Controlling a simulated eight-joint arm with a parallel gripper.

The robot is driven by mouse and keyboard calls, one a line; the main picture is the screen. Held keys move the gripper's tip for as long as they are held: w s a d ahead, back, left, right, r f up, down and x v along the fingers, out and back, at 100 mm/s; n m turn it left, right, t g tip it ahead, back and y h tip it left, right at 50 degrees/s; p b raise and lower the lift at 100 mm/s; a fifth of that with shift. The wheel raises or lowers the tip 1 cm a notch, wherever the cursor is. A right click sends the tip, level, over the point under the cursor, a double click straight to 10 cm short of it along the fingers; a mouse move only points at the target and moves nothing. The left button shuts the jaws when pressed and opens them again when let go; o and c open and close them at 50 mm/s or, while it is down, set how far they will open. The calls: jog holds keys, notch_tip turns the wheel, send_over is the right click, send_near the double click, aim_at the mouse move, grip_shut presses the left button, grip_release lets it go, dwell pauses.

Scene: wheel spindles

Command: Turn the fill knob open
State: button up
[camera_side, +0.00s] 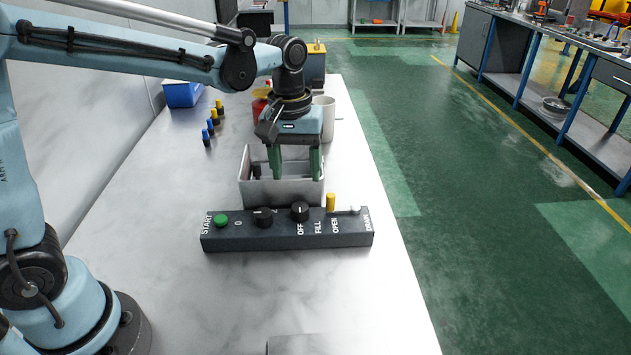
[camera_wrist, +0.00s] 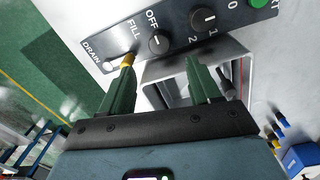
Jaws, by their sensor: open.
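The dark control panel (camera_side: 285,238) lies across the bench. Its black fill knob (camera_side: 300,211) stands by the OFF and FILL labels; it also shows in the wrist view (camera_wrist: 159,42). A small pale mark is on it, but its exact setting is hard to read. My gripper (camera_side: 296,177) points down behind the panel, over the grey bin, with its green fingers apart and nothing between them. In the wrist view my gripper (camera_wrist: 160,64) has its fingertips on either side of the knob's line, apart from the knob.
The panel also carries a green START button (camera_side: 221,221), another black knob (camera_side: 263,216), a yellow peg (camera_side: 331,202) and a pale DRAIN toggle (camera_side: 354,209). A grey bin (camera_side: 282,193) stands behind the panel. Blue and yellow spindles (camera_side: 210,127) stand back left. The front bench is mostly clear.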

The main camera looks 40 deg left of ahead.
aim_at(300, 205)
notch_tip(300, 205, down, 8)
jog(key=shift+d+f, duration=0.1)
jog(key=shift+d, duration=0.05)
dwell(0.3)
jog(key=c, duration=1)
jog(key=shift+m, duration=0.8)
jog(key=shift+c, duration=0.2)
jog(key=o, duration=1)
jog(key=shift+o, duration=0.2)
jog(key=shift+w, duration=0.1)
notch_tip(300, 205, up, 12)
jog(key=shift+a, duration=0.2)
